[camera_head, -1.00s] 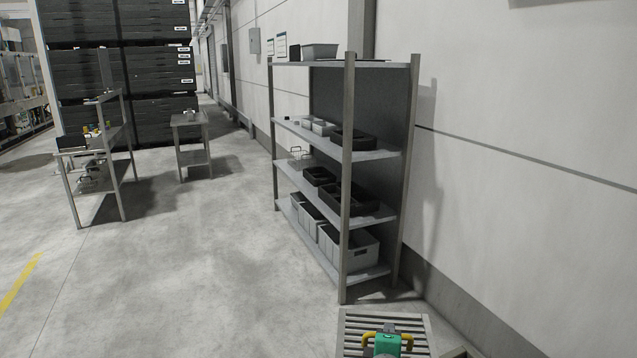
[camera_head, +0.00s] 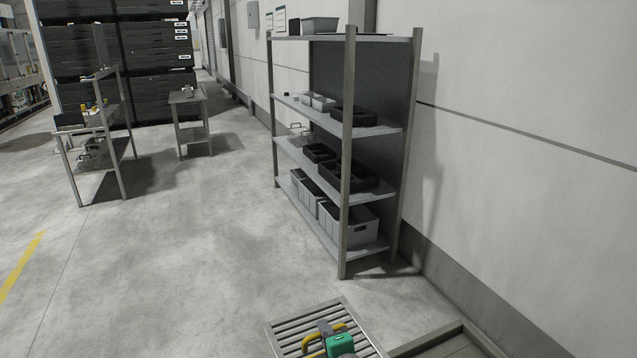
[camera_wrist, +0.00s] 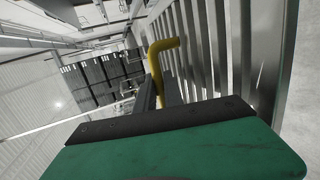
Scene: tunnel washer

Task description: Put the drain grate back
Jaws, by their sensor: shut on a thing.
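The drain grate (camera_head: 285,328) is a pale metal panel of parallel bars with a yellow handle (camera_head: 310,344). It shows at the bottom edge of the head view, turned at an angle. My gripper (camera_head: 325,328), with a green body behind it, is shut on the handle. In the wrist view the grate's bars (camera_wrist: 245,45) run along the upper right, and the yellow handle (camera_wrist: 155,60) passes by my dark fingers. A framed floor recess (camera_head: 440,345) lies just right of the grate, partly cut off by the picture's edge. The height of the grate above the floor is unclear.
A metal shelf rack (camera_head: 347,200) with grey and black bins stands against the wall beyond the grate. A work table (camera_head: 98,130) and a small stand (camera_head: 190,120) are farther left. The concrete floor between them is clear.

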